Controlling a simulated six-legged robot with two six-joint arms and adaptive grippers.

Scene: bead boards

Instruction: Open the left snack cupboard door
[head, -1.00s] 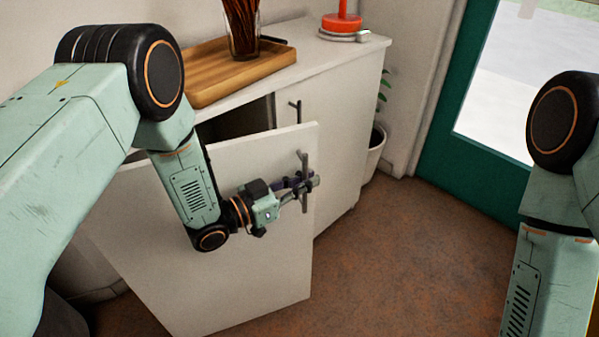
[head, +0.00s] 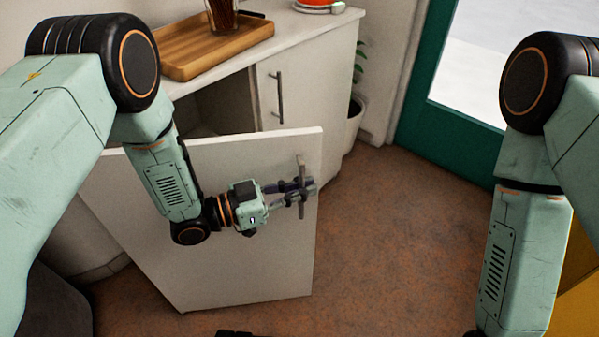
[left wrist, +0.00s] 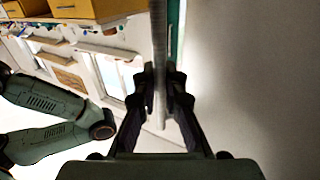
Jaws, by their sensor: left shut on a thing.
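The left cupboard door (head: 250,270) is a white panel standing ajar, swung out from the cupboard, with a dark gap behind its top edge. Its grey vertical bar handle (head: 301,172) is near the door's free edge. My left gripper (head: 304,188) is shut around the handle. In the left wrist view the handle (left wrist: 159,60) runs upright between the two fingers of my left gripper (left wrist: 160,90), with the pale door face (left wrist: 260,80) to the right. My right arm shows at the right of the head view, but its gripper is out of view.
The right cupboard door (head: 310,90) is closed, with its own bar handle (head: 280,97). A wooden tray (head: 200,66) with a glass (head: 221,15) stands on the cupboard top (head: 320,22). A potted plant (head: 354,120) is beside the cupboard. The brown floor (head: 400,230) is clear in front.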

